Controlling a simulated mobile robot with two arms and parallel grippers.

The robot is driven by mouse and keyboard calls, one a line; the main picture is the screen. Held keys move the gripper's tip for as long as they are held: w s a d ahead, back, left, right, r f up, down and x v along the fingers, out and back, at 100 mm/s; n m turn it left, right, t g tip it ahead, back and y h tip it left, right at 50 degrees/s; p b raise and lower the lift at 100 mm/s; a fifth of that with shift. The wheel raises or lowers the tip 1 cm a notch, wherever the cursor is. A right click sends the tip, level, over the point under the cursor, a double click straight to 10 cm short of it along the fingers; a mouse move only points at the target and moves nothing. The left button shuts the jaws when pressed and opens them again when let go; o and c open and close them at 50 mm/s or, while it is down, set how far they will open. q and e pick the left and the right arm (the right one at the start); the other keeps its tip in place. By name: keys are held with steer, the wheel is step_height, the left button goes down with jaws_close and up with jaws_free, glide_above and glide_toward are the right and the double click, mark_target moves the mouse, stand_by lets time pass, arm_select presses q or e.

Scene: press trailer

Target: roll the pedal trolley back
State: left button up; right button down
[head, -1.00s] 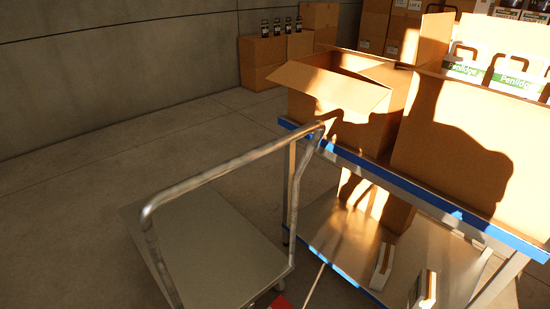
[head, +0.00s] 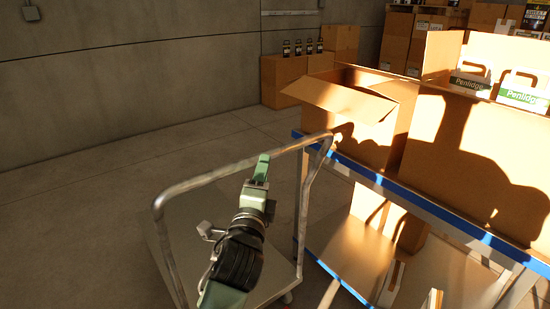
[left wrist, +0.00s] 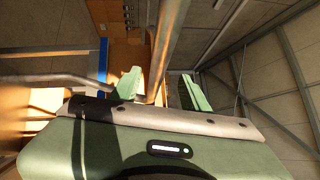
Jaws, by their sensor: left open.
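The trolley has a grey flat deck (head: 188,262) and a tubular metal push handle (head: 205,180). It stands on the floor left of the blue-edged table. My left gripper (head: 261,168) is at the handle's top bar, over the trolley in the head view. In the left wrist view its two green fingers (left wrist: 160,85) are apart, and the handle bar (left wrist: 168,35) runs up between them in the picture. I cannot tell whether a finger touches the bar. No pedal shows now; my arm hides part of the deck. My right gripper is out of view.
A blue-edged table (head: 440,213) stands close on the right, with an open cardboard box (head: 350,115) and a larger carton (head: 450,150) on top. Cartons with several dark bottles (head: 285,80) stand by the back wall. The concrete floor (head: 80,215) at left is clear.

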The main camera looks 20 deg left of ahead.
arm_select(q)
steer(key=w, duration=0.7)
steer(key=shift+a+r+p, duration=0.3)
steer(key=shift+a+r, duration=0.1)
jaws_close()
steer(key=shift+f, duration=0.1)
stand_by(0.8)
